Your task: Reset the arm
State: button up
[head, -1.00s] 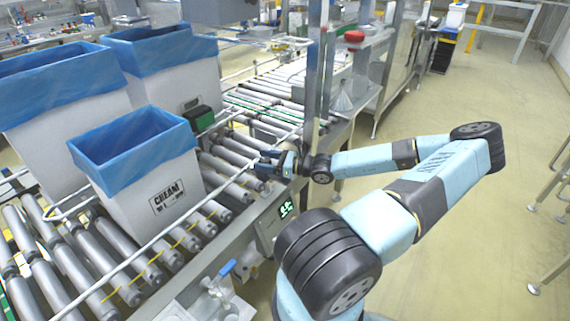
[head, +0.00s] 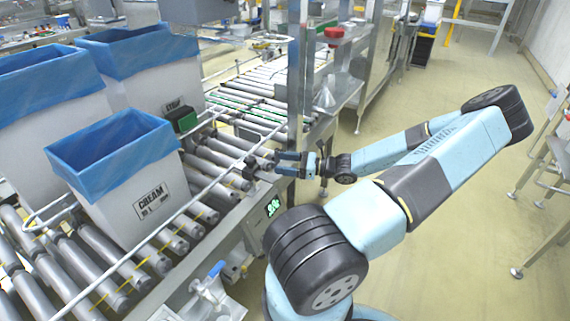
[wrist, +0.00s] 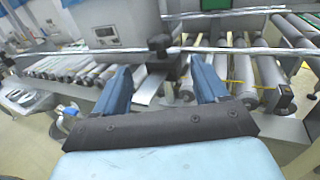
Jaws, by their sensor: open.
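My gripper (head: 281,164) is open at the near edge of the roller conveyor, beside the guide rail. In the wrist view my gripper (wrist: 165,90) shows two blue fingers spread apart with no object held between them. A black rail clamp knob (wrist: 160,45) and the rail lie just beyond the fingers. My arm stretches back to the right over the floor.
A white box labelled CREAM with a blue liner (head: 130,208) stands on the conveyor rollers (head: 190,235), left of my gripper. Two more lined boxes stand behind it. A metal post (head: 297,80) rises close to my gripper.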

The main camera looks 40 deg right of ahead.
jog(key=shift+a, duration=0.1)
dwell(0.4)
jog(key=s+a+r+n+g+h, duration=0.3)
jog(key=a+r+n+g+h, duration=0.3)
jog(key=a+r+n+g, duration=0.75)
jog(key=s+a+r+n+t+h, duration=0.2)
jog(key=s+a+r+n, duration=0.2)
jog(key=r, duration=0.3)
jog(key=s+a+r+n+t+h, duration=0.1)
jog(key=s+a+r+n+h, duration=0.1)
jog(key=s+a+r+n, duration=0.2)
jog(key=s+a+r+n+t+h, duration=0.2)
jog(key=s+a+r+n, duration=0.2)
jog(key=r, duration=0.6)
jog(key=shift+s+r+n+t, duration=0.4)
jog(key=shift+s+n, duration=0.15)
jog(key=shift+n, duration=0.5)
